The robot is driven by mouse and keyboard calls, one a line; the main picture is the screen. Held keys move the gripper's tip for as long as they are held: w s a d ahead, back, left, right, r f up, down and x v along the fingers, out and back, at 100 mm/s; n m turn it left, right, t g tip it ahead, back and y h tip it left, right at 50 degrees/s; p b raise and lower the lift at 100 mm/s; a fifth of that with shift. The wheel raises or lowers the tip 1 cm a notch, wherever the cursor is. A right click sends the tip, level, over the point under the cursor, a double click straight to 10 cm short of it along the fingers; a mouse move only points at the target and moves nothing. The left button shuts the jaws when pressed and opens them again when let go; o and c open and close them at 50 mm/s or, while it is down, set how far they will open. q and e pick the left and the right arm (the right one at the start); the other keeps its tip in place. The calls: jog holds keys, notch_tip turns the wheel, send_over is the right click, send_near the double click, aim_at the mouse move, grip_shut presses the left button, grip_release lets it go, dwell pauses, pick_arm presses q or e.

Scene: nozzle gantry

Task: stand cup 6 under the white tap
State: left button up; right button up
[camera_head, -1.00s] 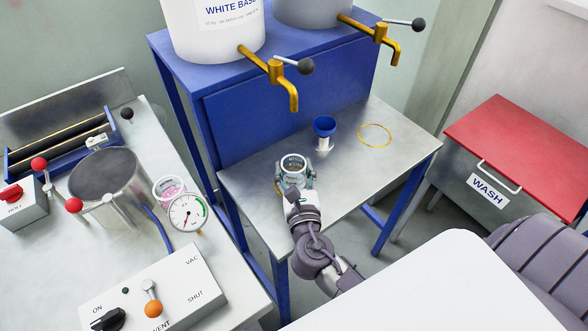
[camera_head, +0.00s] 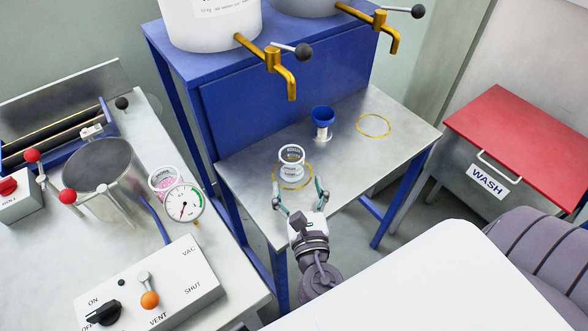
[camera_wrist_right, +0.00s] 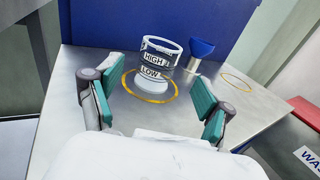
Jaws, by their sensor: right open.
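A clear cup (camera_head: 291,160) with a white base and printed bands stands upright on the steel bench, its base inside the front gold ring (camera_head: 277,184). In the right wrist view the cup (camera_wrist_right: 158,62) reads HIGH and LOW; I cannot read a cup number. The white drum's gold tap (camera_head: 285,78) is above and behind the cup in the picture. My right gripper (camera_head: 298,199) is open and empty on the near side of the cup, clear of it. In the right wrist view its fingers (camera_wrist_right: 155,103) are spread wide apart. My left gripper is not in view.
A blue funnel-topped piece (camera_head: 323,119) stands just behind the cup, to its right. A second gold ring (camera_head: 374,116) on the bench is empty. A side table at left holds a steel pot (camera_head: 103,166), a pink-filled cup (camera_head: 164,180) and a gauge (camera_head: 184,203). A red-lidded WASH bin (camera_head: 510,130) is at right.

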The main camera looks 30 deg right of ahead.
jog(key=v, duration=0.4)
jog(key=shift+s+a+b, duration=0.1)
jog(key=shift+s+b, duration=0.05)
jog(key=shift+b, duration=0.15)
jog(key=shift+r, duration=0.1)
